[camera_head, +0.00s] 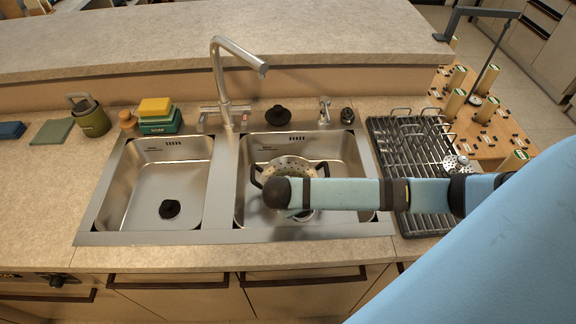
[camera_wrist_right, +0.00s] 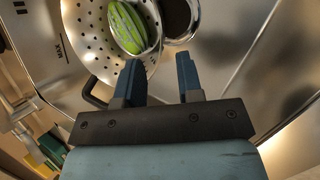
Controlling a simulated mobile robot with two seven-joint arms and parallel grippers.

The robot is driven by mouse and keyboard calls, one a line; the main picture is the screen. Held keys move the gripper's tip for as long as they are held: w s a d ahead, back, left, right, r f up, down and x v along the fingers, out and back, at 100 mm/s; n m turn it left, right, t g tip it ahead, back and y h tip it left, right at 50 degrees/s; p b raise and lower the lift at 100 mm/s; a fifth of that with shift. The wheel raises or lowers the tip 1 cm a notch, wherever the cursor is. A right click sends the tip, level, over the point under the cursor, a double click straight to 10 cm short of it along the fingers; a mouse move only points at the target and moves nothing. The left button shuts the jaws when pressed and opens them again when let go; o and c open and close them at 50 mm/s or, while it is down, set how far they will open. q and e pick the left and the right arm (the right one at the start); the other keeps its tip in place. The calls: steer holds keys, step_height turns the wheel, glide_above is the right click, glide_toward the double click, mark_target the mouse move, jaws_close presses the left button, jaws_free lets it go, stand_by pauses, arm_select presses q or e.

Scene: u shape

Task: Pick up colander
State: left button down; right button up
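The colander (camera_head: 291,165) is a metal bowl with holes and dark side handles, sitting in the right sink basin. My right forearm crosses in front of it in the head view and hides its near part. In the right wrist view the colander (camera_wrist_right: 92,38) fills the upper left, with a green striped item (camera_wrist_right: 127,28) inside it. My right gripper (camera_wrist_right: 160,72) is open, its two fingers apart and pointing at the colander's near rim. I cannot tell whether a finger touches the rim. My left gripper is not in view.
The left basin (camera_head: 148,190) is empty apart from its drain. The faucet (camera_head: 220,85) stands behind the divider. A dark drying rack (camera_head: 392,150) lies right of the sink. Sponges (camera_head: 155,107) and a green canister (camera_head: 92,120) stand at the back left.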

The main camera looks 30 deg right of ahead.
steer(key=x, duration=0.8)
steer(key=shift+w+f, duration=0.1)
steer(key=shift+f, duration=0.1)
jaws_close()
